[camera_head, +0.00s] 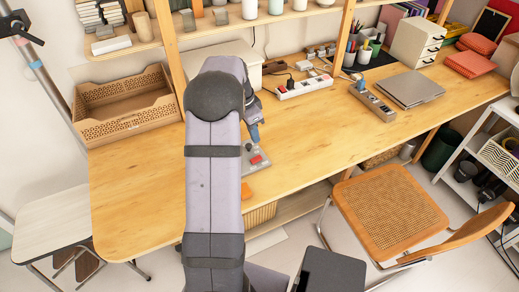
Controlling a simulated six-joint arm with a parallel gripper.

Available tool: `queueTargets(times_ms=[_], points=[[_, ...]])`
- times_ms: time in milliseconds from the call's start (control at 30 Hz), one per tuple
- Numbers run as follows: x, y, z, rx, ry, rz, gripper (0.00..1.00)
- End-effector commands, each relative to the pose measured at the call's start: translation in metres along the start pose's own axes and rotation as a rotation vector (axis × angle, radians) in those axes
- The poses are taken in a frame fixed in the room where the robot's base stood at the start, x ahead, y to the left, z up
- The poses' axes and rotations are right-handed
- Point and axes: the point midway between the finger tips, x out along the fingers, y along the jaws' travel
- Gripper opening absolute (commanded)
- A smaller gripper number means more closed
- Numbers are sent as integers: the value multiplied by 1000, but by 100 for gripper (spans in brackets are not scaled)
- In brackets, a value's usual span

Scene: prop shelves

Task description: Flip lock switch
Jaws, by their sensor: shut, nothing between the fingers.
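A small grey box with a red part on top (256,159) lies on the wooden table near its front edge, just right of my arm. It may be the lock switch, but the switch itself is too small to make out. My gripper (254,138) points down just behind and above this box. It is shut and holds nothing. I cannot tell whether its tips touch the box. My arm hides the table to the left of the box, and perhaps part of the box.
A power strip (303,87) with plugs lies behind to the right. A grey-topped strip (372,102) and a closed laptop (410,88) lie farther right. A wooden basket (125,110) stands at left. An orange-seated chair (390,210) stands in front. The table's middle right is clear.

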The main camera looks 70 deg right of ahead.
Motion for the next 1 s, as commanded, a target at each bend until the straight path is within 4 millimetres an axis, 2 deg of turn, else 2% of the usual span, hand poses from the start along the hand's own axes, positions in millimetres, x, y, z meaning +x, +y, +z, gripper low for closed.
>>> queueTargets(times_ms=[300,500,700,1000], points=[[57,1,0,0,-2,4,0],[79,0,0,2,-1,1,0],[90,0,0,1,0,0,0],[93,0,0,1,0,-1,0]])
